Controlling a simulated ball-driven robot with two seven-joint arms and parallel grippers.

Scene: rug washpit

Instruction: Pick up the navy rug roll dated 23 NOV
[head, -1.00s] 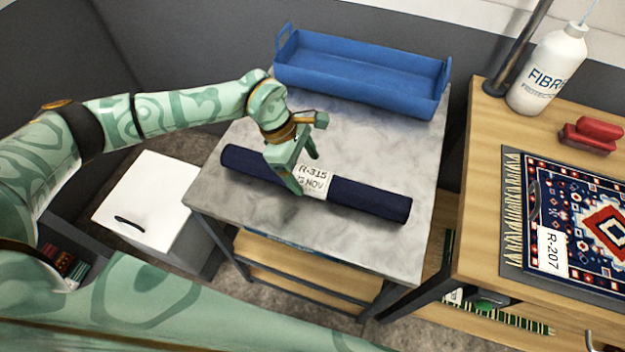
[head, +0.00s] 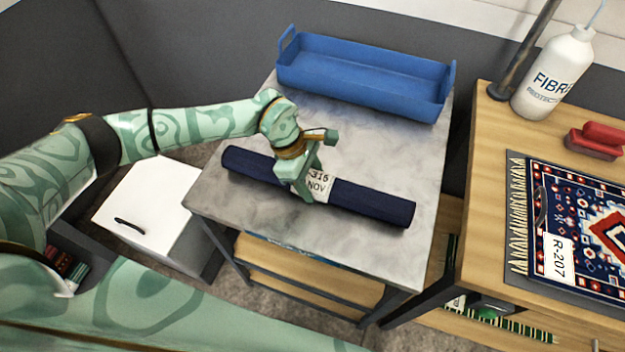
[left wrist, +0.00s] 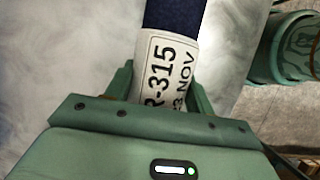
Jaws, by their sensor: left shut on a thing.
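The navy rug roll (head: 372,201) lies across the grey metal top of a small table (head: 375,251). A white label (head: 319,184) is around its middle; in the left wrist view the label (left wrist: 165,72) reads R-315 and "3 NOV", the first digit partly cut off. My left gripper (head: 306,187) is over the roll's middle, at the label. It is shut on the roll, one finger on each side, as the left wrist view (left wrist: 163,85) also shows. The roll appears to rest on the tabletop. My right gripper is not in view.
A blue tray (head: 360,88) stands at the table's back edge. To the right, a wooden bench (head: 487,165) holds a patterned rug (head: 590,225) tagged R-207, a white bottle (head: 556,75) and a red brush-like block (head: 597,142). A white-lidded box (head: 150,205) stands at lower left.

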